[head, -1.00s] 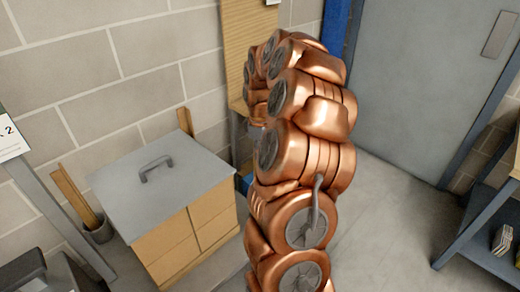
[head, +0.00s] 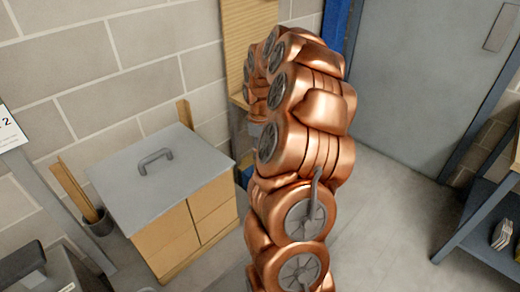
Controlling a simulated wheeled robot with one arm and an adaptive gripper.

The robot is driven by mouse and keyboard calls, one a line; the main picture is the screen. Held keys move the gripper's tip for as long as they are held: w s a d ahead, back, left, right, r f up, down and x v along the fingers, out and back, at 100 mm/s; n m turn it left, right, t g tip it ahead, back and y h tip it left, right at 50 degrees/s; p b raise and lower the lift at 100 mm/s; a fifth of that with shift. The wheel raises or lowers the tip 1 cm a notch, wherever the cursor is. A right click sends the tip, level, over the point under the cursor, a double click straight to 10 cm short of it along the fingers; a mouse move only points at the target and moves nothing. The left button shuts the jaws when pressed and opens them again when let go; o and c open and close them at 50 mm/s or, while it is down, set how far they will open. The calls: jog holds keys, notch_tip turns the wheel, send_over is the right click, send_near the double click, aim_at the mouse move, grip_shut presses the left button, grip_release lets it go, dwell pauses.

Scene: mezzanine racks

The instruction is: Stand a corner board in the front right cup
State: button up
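Tan corner boards (head: 74,188) lean in a dark grey cup (head: 98,224) on the floor, left of a box with a grey lid. Another tan upright strip (head: 183,112) shows behind that box; its foot is hidden, so I cannot tell whether it stands in a cup. My copper arm rises through the middle of the head view and bends away at the top. My gripper is hidden behind the arm, so I cannot see its fingers or anything in it. I cannot make out any other cup.
The wooden box (head: 185,232) has a flat grey lid (head: 150,185) with a handle. A tall wooden panel (head: 240,40) stands at the wall. A dark-framed shelf (head: 480,225) is at the right. The floor (head: 390,220) before the grey door (head: 430,80) is clear.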

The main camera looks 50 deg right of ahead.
notch_tip(320, 180, up, 12)
dwell(0.7)
dwell(0.7)
